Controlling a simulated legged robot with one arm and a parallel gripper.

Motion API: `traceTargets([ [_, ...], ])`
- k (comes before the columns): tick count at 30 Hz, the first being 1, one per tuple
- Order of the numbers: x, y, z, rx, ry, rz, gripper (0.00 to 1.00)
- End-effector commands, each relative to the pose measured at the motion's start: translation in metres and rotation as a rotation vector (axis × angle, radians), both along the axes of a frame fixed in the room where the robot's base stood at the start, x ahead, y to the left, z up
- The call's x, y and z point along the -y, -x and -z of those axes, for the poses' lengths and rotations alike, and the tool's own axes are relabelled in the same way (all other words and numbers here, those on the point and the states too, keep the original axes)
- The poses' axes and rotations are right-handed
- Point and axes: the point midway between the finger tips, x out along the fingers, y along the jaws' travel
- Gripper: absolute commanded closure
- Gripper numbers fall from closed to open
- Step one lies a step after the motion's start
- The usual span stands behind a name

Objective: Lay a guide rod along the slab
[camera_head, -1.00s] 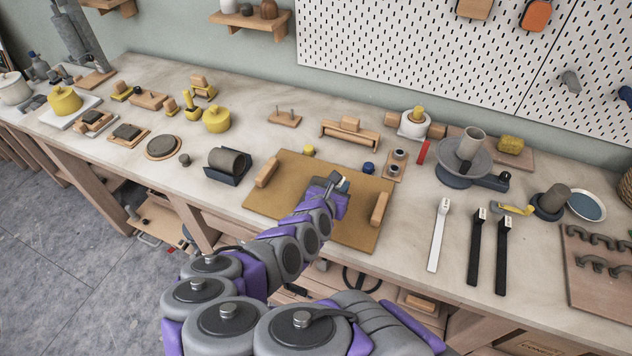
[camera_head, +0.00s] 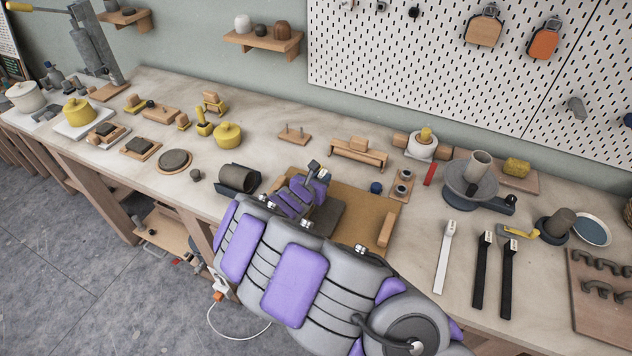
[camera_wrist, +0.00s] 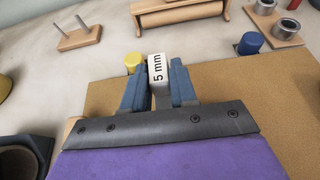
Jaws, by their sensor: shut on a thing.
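The rest of the rod is hidden behind my gripper. In the head view my gripper (camera_head: 319,172) is over the back left of a tan board (camera_head: 365,202). A dark grey flat piece, seemingly the slab (camera_head: 325,217), lies on the board and is partly hidden by my arm. Three more rods lie to the right: one white (camera_head: 444,258) and two black (camera_head: 482,271), (camera_head: 507,280).
A wooden block (camera_head: 386,230) is on the board's right side. A blue knob (camera_head: 376,188) and a wooden stand with metal cups (camera_head: 403,184) are near its back right. A dark cradle with a cylinder (camera_head: 238,180) is at left. The worktop right of the board has free room.

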Motion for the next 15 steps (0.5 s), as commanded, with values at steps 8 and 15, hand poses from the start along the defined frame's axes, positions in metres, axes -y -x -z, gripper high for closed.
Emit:
traceTargets([
  [8, -0.009, -0.016, 0.003, -0.004, -0.002, -0.001, 1.00],
  [15, -0.015, -0.020, 0.024, -0.002, 0.004, 0.000, 1.00],
])
